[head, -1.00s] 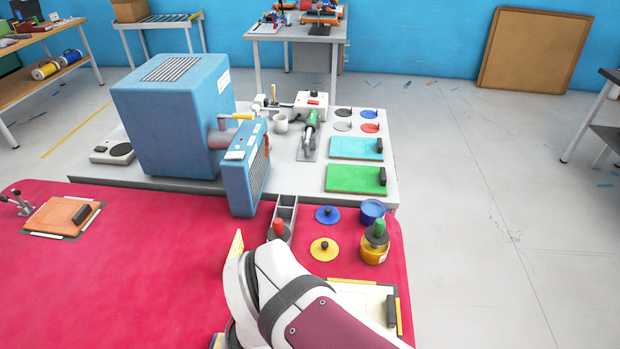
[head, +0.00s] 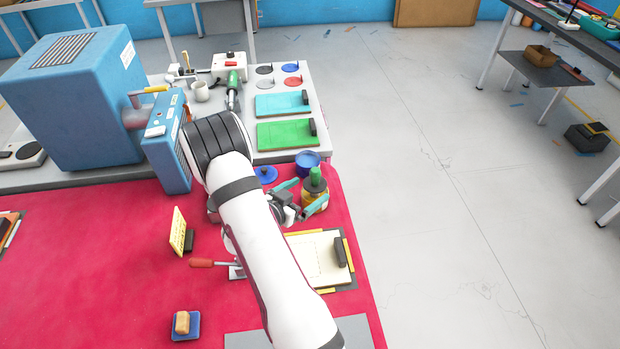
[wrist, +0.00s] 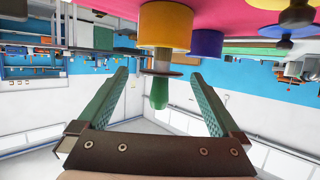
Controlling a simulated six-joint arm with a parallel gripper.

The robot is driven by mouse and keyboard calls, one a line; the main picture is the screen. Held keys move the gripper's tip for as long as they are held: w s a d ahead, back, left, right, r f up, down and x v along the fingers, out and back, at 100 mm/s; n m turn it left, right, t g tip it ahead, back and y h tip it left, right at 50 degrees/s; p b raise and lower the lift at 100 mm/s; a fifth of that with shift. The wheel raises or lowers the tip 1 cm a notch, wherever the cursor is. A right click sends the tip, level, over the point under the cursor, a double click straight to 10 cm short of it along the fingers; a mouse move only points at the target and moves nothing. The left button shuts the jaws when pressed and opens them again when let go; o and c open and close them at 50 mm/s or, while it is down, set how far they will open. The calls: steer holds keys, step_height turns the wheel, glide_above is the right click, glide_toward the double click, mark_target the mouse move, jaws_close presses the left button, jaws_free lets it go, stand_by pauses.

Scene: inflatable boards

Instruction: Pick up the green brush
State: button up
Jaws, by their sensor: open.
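The green brush (head: 316,173) stands upright in a yellow pot (head: 309,208) near the right edge of the red table. Its green handle and dark collar show above the pot. My gripper (head: 311,188) is open, with its teal fingers reaching toward the pot. In the wrist view, which is upside down, the green handle (wrist: 159,95) hangs from the yellow pot (wrist: 165,25) between my spread fingers (wrist: 158,74). I see no contact between the fingers and the handle.
A blue pot (head: 307,163) stands just behind the yellow one. A blue lid (head: 265,176) lies to its left, partly behind my arm. A cream board (head: 312,262) lies in front. A blue machine (head: 170,150) stands left of my arm.

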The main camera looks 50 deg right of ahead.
mark_target(311, 187)
steer(key=x, duration=0.4)
steer(key=shift+w+d+f, duration=0.1)
steer(key=shift+d, duration=0.1)
steer(key=c, duration=1.2)
steer(key=shift+c, duration=0.2)
